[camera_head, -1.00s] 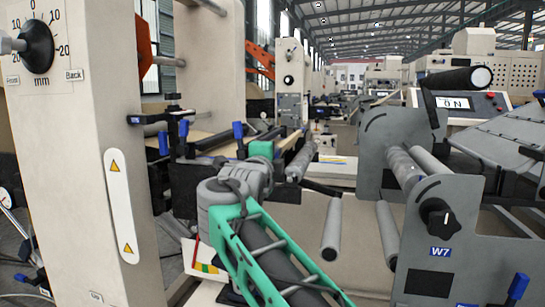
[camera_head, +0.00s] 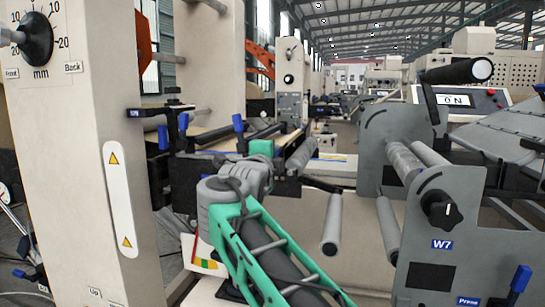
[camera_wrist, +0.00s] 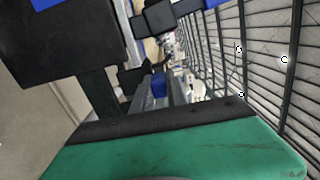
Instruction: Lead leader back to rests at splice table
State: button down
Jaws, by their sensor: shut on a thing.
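My gripper's green hand (camera_head: 261,148) is at the end of my arm, beside the black clamps and rails of what looks like the splice table (camera_head: 205,152). The same green hand, with a black strip along its edge, fills the bottom of the wrist view (camera_wrist: 190,150). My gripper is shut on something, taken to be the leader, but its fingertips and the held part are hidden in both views. A tan strip (camera_head: 208,131) lies behind the clamps; I cannot tell whether it is the leader. Blue-handled black clamps show close above the hand in the wrist view (camera_wrist: 155,18).
A tall cream post (camera_head: 70,150) with a dial stands close on the left. A grey roller frame marked W7 (camera_head: 425,215) stands on the right, with hanging rollers (camera_head: 332,225) between it and my arm. A control panel (camera_head: 460,98) is behind it.

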jog(key=shift+f, duration=0.1)
jog(key=c, duration=1.3)
grip_release()
jog(key=shift+o, duration=0.2)
